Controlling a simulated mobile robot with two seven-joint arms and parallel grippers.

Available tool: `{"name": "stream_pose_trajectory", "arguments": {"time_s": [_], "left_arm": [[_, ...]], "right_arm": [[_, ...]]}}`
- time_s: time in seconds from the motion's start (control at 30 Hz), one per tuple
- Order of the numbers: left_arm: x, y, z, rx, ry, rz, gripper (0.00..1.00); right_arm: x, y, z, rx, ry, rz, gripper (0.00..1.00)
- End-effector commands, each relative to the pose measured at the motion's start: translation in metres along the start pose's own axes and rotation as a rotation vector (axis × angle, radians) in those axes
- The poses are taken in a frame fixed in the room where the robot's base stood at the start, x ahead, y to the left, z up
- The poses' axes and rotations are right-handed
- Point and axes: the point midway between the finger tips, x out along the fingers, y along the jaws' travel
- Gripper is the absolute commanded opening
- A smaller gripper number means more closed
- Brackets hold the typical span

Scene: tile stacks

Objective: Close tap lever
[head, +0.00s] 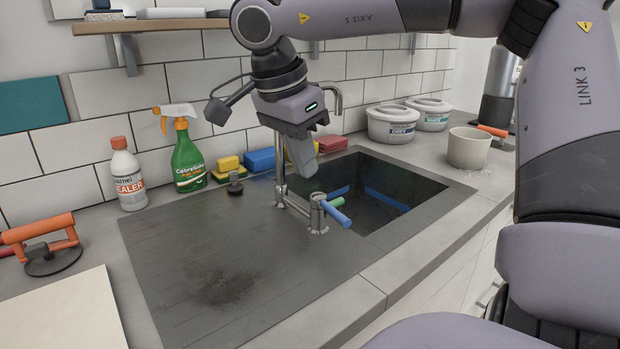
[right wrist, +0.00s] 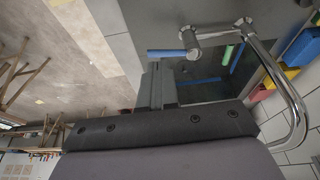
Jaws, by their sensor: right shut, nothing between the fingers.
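The chrome tap (head: 318,216) stands at the near left edge of the sink (head: 420,198), its tall spout rising behind. My left gripper is out of view.
A green spray bottle (head: 188,155), a sealer bottle (head: 128,176) and coloured sponges (head: 260,160) line the wall behind. Lidded pots (head: 392,123) and a beige cup (head: 468,148) stand right of the sink. The dark drainboard (head: 220,255) is clear in front.

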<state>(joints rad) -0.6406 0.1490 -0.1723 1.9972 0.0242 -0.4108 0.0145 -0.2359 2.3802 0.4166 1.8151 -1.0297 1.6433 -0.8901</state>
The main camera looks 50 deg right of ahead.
Motion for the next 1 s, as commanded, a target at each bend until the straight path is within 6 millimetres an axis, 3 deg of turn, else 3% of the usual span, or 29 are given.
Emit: {"name": "stream_pose_trajectory", "arguments": {"time_s": [0.27,1.0], "left_arm": [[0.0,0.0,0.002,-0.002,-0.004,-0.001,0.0],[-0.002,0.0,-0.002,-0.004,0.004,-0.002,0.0]], "right_arm": [[-0.008,-0.001,0.002,0.127,0.018,0.007,0.0],[-0.005,-0.011,0.022,1.344,0.205,-0.065,0.0]]}}
